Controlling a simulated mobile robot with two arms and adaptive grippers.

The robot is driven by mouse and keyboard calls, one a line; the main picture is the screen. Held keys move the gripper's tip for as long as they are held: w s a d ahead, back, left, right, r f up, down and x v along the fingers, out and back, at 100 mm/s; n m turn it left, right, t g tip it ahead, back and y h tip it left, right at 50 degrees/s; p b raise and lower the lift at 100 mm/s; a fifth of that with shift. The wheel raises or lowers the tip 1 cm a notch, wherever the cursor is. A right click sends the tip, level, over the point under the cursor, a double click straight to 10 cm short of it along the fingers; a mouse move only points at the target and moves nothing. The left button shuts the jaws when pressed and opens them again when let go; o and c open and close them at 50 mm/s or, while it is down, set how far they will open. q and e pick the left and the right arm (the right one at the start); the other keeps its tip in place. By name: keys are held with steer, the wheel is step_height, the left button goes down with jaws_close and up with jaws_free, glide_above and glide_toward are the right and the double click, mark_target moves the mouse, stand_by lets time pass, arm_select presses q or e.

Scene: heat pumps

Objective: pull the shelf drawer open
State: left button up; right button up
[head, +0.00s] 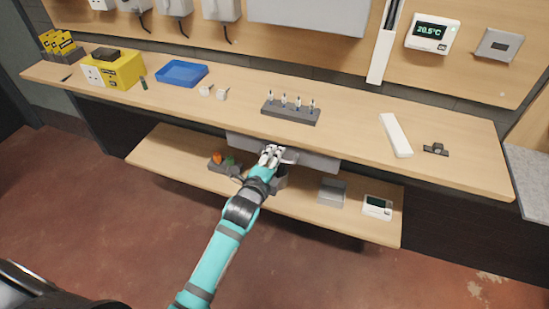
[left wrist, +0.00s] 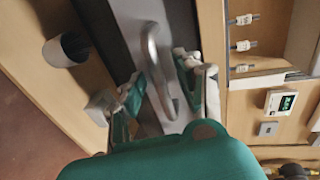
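The grey shelf drawer (head: 318,160) hangs under the worktop (head: 350,135) and looks shut in the head view. In the left wrist view its grey front (left wrist: 130,25) carries a curved metal handle (left wrist: 151,48). My left gripper (head: 271,153) is at the drawer front in the head view and hides part of it. In the left wrist view my left gripper (left wrist: 158,76) is open, with one finger on each side of the handle. The fingers look apart from each other, and I cannot tell whether either touches the handle. My right gripper is not in view.
A lower shelf (head: 165,160) below the drawer holds a grey box (head: 332,191), a small white device (head: 377,206) and a bin with coloured items (head: 222,162). The worktop above holds a blue tray (head: 181,74) and a grey holder (head: 291,112). The floor in front is clear.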

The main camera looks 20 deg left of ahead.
arm_select(q)
steer(key=shift+w, duration=0.1)
steer(key=shift+c, duration=0.3)
jaws_close()
